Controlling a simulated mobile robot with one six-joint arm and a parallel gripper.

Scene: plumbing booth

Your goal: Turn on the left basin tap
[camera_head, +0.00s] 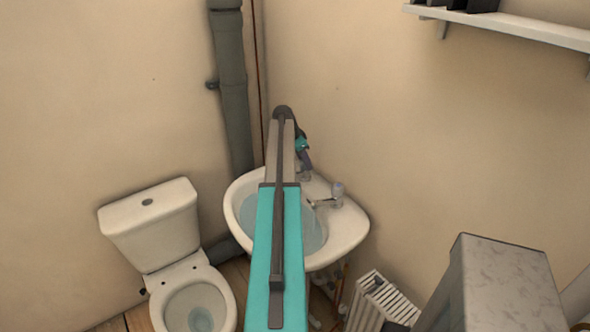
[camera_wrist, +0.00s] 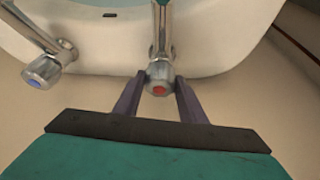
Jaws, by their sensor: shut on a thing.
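The left basin tap is chrome with a red-capped knob (camera_wrist: 158,84), in the middle of the wrist view. My gripper (camera_wrist: 160,80) has one dark finger on each side of this knob and is shut on it. In the head view my gripper (camera_head: 305,163) is at the back left of the white basin (camera_head: 345,232), and mostly hides the left tap. The right tap, with a blue cap (camera_head: 338,188), stands apart to the right; it shows at the left in the wrist view (camera_wrist: 42,70).
A white toilet (camera_head: 155,235) stands left of the basin. A grey pipe (camera_head: 233,100) runs up the wall behind. A white radiator (camera_head: 380,300) and a grey box-shaped thing (camera_head: 505,280) are at the lower right. A shelf (camera_head: 510,27) is high on the right wall.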

